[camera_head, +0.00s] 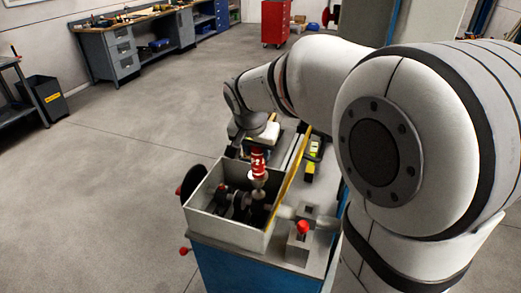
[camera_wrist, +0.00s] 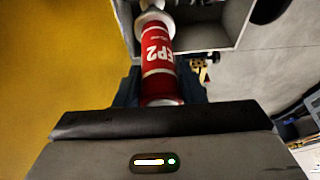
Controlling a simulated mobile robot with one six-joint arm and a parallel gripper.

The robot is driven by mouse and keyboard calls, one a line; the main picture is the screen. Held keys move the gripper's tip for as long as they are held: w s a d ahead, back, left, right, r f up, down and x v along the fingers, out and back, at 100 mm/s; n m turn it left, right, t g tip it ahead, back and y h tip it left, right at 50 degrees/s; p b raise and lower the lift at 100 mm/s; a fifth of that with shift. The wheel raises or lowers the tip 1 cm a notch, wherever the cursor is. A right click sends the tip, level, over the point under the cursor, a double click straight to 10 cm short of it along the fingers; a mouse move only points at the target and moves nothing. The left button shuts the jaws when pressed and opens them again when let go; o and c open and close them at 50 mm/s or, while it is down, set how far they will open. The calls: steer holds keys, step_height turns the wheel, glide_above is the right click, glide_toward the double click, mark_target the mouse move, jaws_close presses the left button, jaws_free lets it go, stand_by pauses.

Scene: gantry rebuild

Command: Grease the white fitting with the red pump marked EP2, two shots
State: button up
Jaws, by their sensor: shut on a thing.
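The red pump (camera_wrist: 160,62) shows white EP2 lettering in the wrist view. My gripper (camera_wrist: 160,92) is shut on it, with dark fingers on both sides of its body. In the head view the red pump (camera_head: 258,160) is about upright over the open grey box (camera_head: 213,224), its white end down. The gripper's fingers are mostly hidden there by the wrist. Dark round parts (camera_head: 238,204) lie inside the box. I cannot tell the white fitting apart from the pump's white end, nor whether that end touches anything.
A yellow panel (camera_head: 289,180) stands along the box's right side. A yellow and black device (camera_head: 312,158) lies beyond it. A grey block with a red knob (camera_head: 303,227) is at right. The floor left is open.

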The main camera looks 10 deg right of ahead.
steer(key=shift+f+b, duration=0.55)
steer(key=shift+f, duration=0.1)
steer(key=shift+r, duration=0.2)
steer(key=shift+r+p, duration=0.3)
steer(key=shift+r, duration=0.1)
steer(key=shift+r+p, duration=1.75)
steer(key=shift+r, duration=1.35)
steer(key=shift+w, duration=0.15)
